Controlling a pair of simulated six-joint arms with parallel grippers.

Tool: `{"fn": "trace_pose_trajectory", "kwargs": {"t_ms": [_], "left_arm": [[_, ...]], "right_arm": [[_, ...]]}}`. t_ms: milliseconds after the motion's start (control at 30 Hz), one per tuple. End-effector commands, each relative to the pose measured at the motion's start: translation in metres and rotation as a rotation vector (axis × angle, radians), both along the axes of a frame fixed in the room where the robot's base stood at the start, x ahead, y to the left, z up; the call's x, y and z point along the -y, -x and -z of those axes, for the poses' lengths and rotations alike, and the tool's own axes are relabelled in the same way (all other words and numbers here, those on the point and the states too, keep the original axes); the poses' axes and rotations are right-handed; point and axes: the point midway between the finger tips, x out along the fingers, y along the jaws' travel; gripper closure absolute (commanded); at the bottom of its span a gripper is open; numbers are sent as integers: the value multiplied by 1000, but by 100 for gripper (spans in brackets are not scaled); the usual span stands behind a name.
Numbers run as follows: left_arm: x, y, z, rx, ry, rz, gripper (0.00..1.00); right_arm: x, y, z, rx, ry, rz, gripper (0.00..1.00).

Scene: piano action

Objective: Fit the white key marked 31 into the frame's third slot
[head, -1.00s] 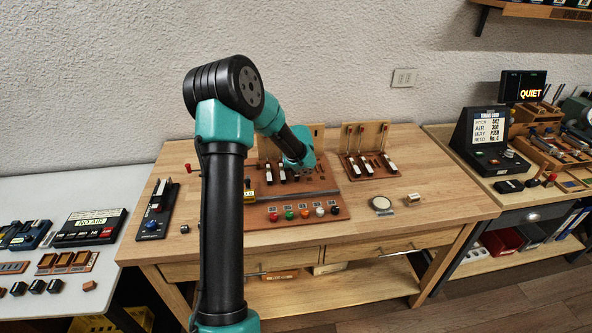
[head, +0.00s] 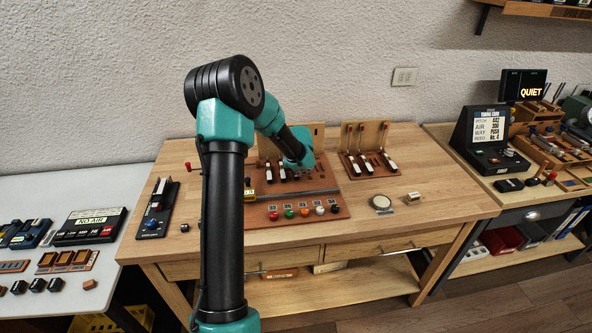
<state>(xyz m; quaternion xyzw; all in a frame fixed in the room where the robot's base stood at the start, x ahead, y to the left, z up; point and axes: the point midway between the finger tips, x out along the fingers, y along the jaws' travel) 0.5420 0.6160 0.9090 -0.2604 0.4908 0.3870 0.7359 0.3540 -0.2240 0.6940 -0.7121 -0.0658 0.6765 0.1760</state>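The wooden key frame (head: 262,150) stands at the back middle of the bench, with a few white keys (head: 282,173) in its slots. A second wooden rack (head: 371,136) to its right also holds white keys (head: 368,167). No number is readable on any key, so I cannot tell which is 31. My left arm reaches over the frame, its wrist end (head: 298,146) low over the frame's right part. It hides the slots behind it. The gripper's fingers and anything between them cannot be made out. My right gripper is not in view.
A board with several coloured buttons (head: 304,212) lies in front of the frame. A black device with a blue knob (head: 153,222) is at the bench's left. A round pale disc (head: 381,203) and small metal block (head: 413,197) lie right. The bench's right front is clear.

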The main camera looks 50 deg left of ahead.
Motion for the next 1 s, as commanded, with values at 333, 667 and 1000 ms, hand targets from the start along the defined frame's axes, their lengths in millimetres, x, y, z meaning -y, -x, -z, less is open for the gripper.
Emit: {"fn": "trace_pose_trajectory", "kwargs": {"t_ms": [333, 667, 1000], "left_arm": [[0, 0, 0, 0, 0, 0, 100], [0, 0, 2, 0, 0, 1, 100], [0, 0, 2, 0, 0, 0, 72]], "right_arm": [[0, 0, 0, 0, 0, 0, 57], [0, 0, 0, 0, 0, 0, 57], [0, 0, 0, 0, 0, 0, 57]]}}
